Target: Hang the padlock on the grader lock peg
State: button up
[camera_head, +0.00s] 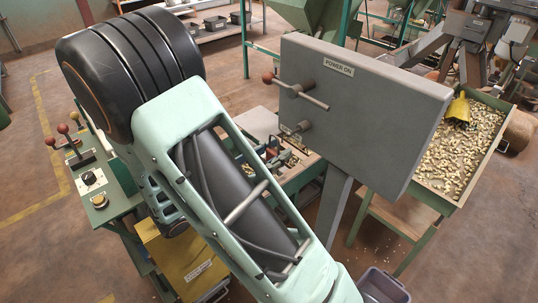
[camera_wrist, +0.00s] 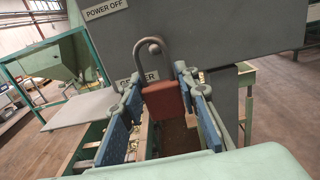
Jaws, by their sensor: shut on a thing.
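The padlock (camera_wrist: 163,103) has a red-brown body and a grey shackle standing upright. In the wrist view my gripper (camera_wrist: 158,90) has its blue-padded fingers on either side of the body and is shut on it. A rounded grey end, perhaps the lock peg (camera_wrist: 154,48), shows within the shackle's outline; I cannot tell whether the shackle is around it or in front of it. The partly covered GRADER label (camera_wrist: 130,80) is behind the padlock. In the head view my arm covers much of the scene, and I cannot make out the padlock clearly.
A large grey panel (camera_head: 380,110) on a post carries a POWER ON label and a red-knobbed lever (camera_head: 298,88), with a grey stub (camera_head: 305,125) below. A tray of nuts (camera_head: 455,155) stands at right. A control bench (camera_head: 110,195) is at left.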

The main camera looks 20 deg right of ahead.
jog(key=shift+f+b+x, duration=0.15)
jog(key=shift+b+x, duration=0.2)
jog(key=shift+x, duration=1.05)
jog(key=shift+f+b+x, duration=0.1)
jog(key=shift+b+x, duration=0.2)
jog(key=shift+x, duration=1.1)
jog(key=shift+w+d+f, duration=0.2)
jog(key=shift+d+f, duration=0.2)
jog(key=shift+d, duration=0.15)
jog(key=o, duration=1.3)
